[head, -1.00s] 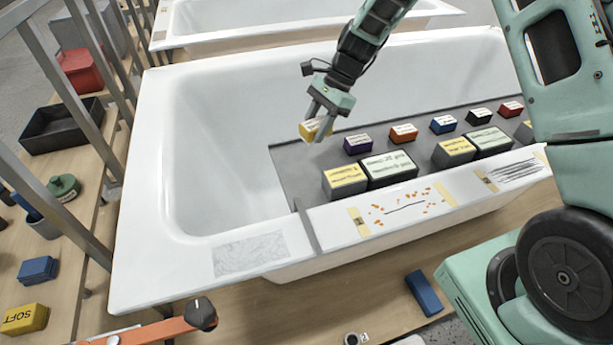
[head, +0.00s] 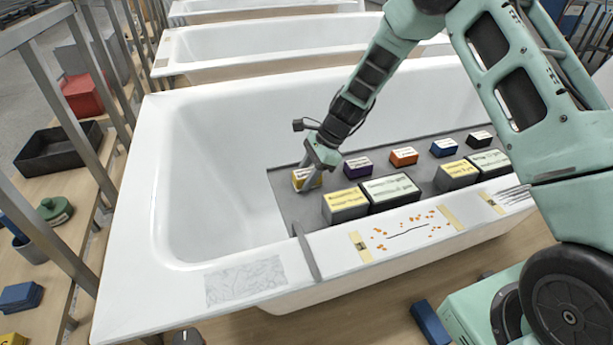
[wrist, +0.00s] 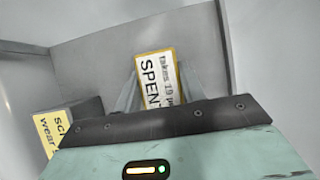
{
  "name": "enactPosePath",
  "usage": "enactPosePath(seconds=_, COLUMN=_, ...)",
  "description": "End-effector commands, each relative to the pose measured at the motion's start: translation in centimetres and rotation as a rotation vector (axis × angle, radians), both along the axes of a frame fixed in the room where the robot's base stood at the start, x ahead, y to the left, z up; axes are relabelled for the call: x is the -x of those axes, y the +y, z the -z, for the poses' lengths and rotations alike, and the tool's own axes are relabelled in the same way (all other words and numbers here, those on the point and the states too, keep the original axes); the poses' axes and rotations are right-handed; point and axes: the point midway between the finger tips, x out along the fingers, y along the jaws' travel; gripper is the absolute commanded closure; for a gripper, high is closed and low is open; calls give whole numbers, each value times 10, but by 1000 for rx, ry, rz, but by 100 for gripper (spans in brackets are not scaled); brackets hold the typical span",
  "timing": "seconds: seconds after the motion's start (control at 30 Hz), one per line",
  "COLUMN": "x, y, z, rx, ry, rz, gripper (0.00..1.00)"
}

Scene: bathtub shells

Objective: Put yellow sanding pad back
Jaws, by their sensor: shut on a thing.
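The yellow sanding pad (head: 305,180) is a small yellow block with a white printed top. In the wrist view the pad (wrist: 157,75) shows a label reading "SPENT". My gripper (head: 314,170) is shut on it, with a finger on each side. The pad is over the left end of the grey board (head: 290,207) across the white bathtub, left of the purple pad (head: 357,168). It is low, at or just above the board; I cannot tell whether it touches.
Orange (head: 404,157), blue (head: 444,148) and black (head: 479,140) pads continue the back row. Dark boxes with yellow (head: 346,197) and pale green (head: 391,188) labels stand in front. The bathtub rim (head: 190,300) borders the board. Another yellow block (head: 14,339) lies on the left shelf.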

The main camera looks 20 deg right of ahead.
Motion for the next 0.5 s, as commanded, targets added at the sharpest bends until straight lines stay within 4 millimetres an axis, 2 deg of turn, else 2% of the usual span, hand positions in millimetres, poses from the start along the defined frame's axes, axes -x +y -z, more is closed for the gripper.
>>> enactPosePath(seconds=0.37, x=0, y=0, z=7, rx=-1, ry=0, rz=-1, gripper=89)
enactPosePath(seconds=0.4, x=0, y=0, z=7, rx=-1, ry=0, rz=-1, gripper=58)
enactPosePath(seconds=0.47, x=0, y=0, z=6, rx=-1, ry=-1, rz=-2, gripper=41)
enactPosePath(seconds=0.5, x=0, y=0, z=6, rx=-1, ry=0, rz=-1, gripper=39)
